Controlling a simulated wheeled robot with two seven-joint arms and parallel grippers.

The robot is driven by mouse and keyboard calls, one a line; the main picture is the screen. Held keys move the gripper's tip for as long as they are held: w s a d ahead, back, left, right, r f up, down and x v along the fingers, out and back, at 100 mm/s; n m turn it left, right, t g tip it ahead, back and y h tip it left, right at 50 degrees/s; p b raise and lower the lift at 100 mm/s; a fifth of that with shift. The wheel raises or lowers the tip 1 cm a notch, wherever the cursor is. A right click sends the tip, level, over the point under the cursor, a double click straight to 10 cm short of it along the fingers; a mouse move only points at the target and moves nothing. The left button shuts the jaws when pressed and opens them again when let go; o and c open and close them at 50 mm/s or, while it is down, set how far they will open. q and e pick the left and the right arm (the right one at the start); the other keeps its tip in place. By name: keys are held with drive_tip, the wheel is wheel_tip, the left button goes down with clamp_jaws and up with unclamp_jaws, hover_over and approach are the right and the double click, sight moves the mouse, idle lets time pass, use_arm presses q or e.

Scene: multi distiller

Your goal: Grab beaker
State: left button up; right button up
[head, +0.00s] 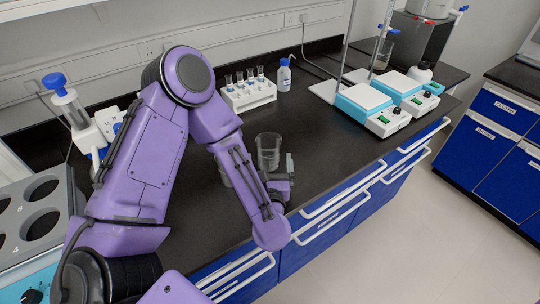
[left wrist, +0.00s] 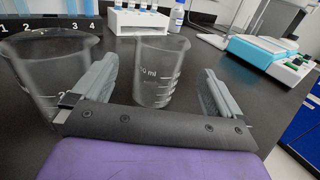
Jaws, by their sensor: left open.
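A clear glass beaker (head: 268,150) stands upright on the black bench. In the left wrist view this beaker (left wrist: 155,65) shows between my two fingers, a little beyond them, with white volume marks on its side. A second clear beaker (left wrist: 45,75) stands left of my left finger; in the head view it is mostly hidden behind my arm. My left gripper (head: 280,177) is open and low over the bench at the near side of the first beaker. No contact is visible. My right gripper is not in view.
A white rack of test tubes (head: 248,95) and a blue-capped bottle (head: 284,75) stand behind the beaker. Two hot plate stirrers (head: 372,108) are to the right. A pipette stand (head: 75,110) is at left. Bench right of the beaker is clear.

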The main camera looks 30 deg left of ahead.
sight(268, 138)
use_arm(q)
drive_tip(key=p+x, duration=0.3)
drive_tip(key=x, duration=0.5)
drive_tip(key=shift+r, duration=0.15)
drive_tip(key=shift+a, duration=0.2)
drive_tip(key=shift+d, duration=0.1)
drive_tip(key=c, duration=1.1)
